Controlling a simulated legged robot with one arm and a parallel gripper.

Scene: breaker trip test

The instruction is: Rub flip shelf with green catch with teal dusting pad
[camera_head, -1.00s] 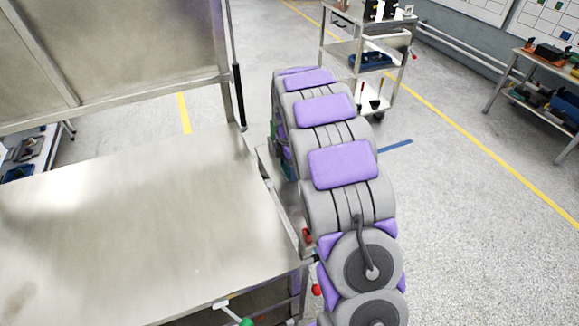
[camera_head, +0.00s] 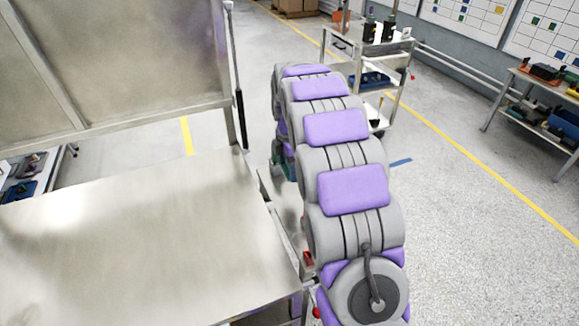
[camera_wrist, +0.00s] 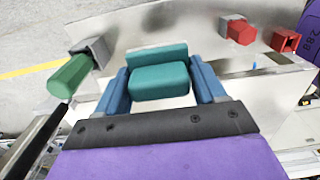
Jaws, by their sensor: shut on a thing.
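My gripper (camera_wrist: 160,70) shows in the wrist view, its two blue fingers shut on the teal dusting pad (camera_wrist: 160,82). The pad sits between the fingertips, over a grey metal surface (camera_wrist: 125,32); I cannot tell whether it touches. A green catch (camera_wrist: 70,76) stands by a metal bracket left of the pad. Red parts (camera_wrist: 240,32) are at upper right. In the head view, a broad bare metal shelf (camera_head: 130,235) fills the lower left. My arm reaches away along its right side and hides most of the gripper end. Which surface belongs to the green catch is unclear.
An upright metal panel (camera_head: 120,60) rises behind the shelf. A metal trolley (camera_head: 365,47) stands beyond my arm, and a workbench (camera_head: 545,80) with tools is at far right. The floor right of my arm is clear.

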